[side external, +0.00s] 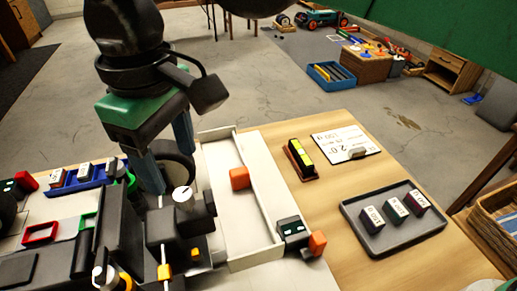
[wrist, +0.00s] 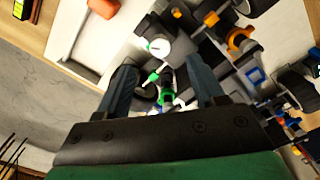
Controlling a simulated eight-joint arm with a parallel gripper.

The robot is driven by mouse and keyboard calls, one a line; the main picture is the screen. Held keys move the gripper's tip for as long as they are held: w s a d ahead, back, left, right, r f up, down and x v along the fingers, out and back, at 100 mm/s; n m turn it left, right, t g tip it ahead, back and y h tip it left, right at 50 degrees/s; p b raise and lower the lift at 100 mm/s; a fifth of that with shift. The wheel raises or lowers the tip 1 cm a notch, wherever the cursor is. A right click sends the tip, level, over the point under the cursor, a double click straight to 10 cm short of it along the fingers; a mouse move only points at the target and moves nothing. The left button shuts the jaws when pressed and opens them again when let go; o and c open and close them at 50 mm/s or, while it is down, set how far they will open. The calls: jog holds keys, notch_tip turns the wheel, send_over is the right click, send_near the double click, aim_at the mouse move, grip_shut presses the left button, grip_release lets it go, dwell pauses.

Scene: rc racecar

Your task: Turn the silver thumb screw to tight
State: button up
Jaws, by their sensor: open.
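A round silver-white disc with a dark pointer mark, which looks like the thumb screw (side external: 182,193), sits on top of a dark block of the car assembly. In the wrist view the same disc (wrist: 158,47) lies just beyond the fingertips, near the middle. My gripper (side external: 171,170) is open, with two blue-grey fingers pointing down beside a black wheel. In the wrist view my gripper (wrist: 163,82) has nothing held between its fingers; a green-and-white part shows in the gap. I cannot tell whether either finger touches the wheel.
The dark car assembly (side external: 120,220) crowds the left and front. A white tray (side external: 244,185) with an orange block (side external: 239,178) lies right of the gripper. A grey tray (side external: 393,222) with several small blocks, a yellow-topped holder (side external: 301,158) and a white card (side external: 341,143) stand farther right.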

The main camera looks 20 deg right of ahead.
aim_at(182, 194)
jog(key=n, duration=0.5)
jog(key=shift+f, duration=0.1)
jog(key=shift+f+n, duration=0.15)
jog(key=shift+n, duration=0.35)
jog(key=shift+f, duration=2.65)
grip_shut()
